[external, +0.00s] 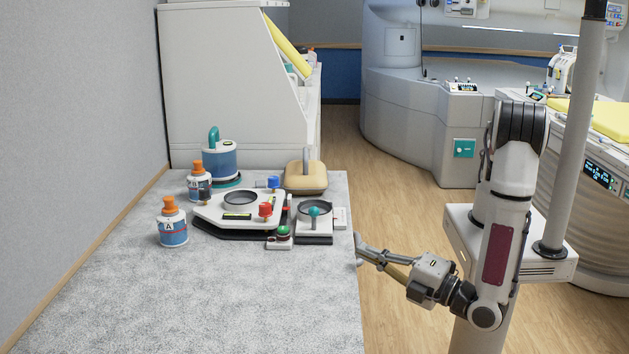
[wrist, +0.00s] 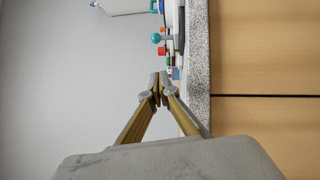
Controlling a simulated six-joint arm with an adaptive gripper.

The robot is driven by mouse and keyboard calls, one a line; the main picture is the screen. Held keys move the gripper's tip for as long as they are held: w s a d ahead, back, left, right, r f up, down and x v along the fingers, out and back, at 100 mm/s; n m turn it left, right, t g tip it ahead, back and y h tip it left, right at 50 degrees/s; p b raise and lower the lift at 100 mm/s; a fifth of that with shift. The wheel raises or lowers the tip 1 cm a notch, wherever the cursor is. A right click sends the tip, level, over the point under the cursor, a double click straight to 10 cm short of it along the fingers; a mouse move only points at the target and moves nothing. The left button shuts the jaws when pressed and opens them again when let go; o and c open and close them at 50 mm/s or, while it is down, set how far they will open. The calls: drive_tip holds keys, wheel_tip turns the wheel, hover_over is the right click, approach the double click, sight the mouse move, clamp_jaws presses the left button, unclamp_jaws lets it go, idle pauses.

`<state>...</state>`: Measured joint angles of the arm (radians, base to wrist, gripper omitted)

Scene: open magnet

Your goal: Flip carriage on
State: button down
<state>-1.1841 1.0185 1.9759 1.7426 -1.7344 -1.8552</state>
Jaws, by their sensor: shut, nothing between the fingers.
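No part is clearly labelled as the carriage, so I cannot tell which control it is. A white console (external: 213,211) with a round dark dish, a red knob (external: 265,210) and a blue knob (external: 273,182) lies on the grey table. Beside it is a smaller white unit (external: 314,228) with a teal ball lever (external: 314,212). A small box with a green button (external: 283,231) sits in front between them. My gripper (external: 359,250) is shut and empty at the table's right edge, right of these controls. In the wrist view its fingertips (wrist: 160,84) meet, and the teal ball (wrist: 156,38) shows beyond them.
Bottles (external: 172,226) (external: 199,184) and a blue canister with a teal handle (external: 219,160) stand on the left. A tan pad with a grey post (external: 305,182) sits behind the lever unit. The front of the table (external: 230,310) is clear. A wall runs along the left.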

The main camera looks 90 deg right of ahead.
sight(326, 225)
drive_tip(key=shift+w, duration=0.1)
drive_tip(key=x, duration=0.9)
drive_tip(key=shift+w+d+r, duration=0.1)
drive_tip(key=shift+w+d, duration=0.15)
drive_tip(key=shift+d, duration=0.1)
drive_tip(key=shift+w+d+r, duration=0.1)
drive_tip(key=shift+w+d, duration=0.05)
drive_tip(key=shift+d, duration=0.3)
drive_tip(key=shift+w+d+r, duration=0.1)
drive_tip(key=shift+d, duration=0.4)
drive_tip(key=shift+w+d+r, duration=0.15)
drive_tip(key=shift+w+d, duration=0.05)
drive_tip(key=shift+d, duration=0.75)
drive_tip(key=shift+d, duration=3)
drive_tip(key=shift+a, duration=0.15)
